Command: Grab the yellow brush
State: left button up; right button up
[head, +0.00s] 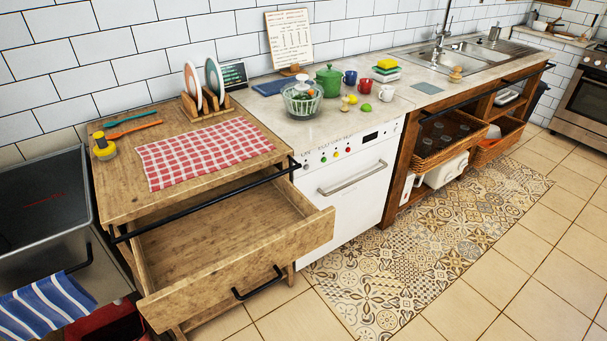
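Neither of my grippers is in view.
Below the wooden counter, an empty drawer (220,240) is pulled out. A black rail (210,205) runs along the counter's front. A dark basin (40,215) stands at left. A plate rack (205,103) is behind the cloth. The tiled floor at right is clear.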

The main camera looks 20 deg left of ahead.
aim_at(105, 150)
jog(key=u, duration=1.65)
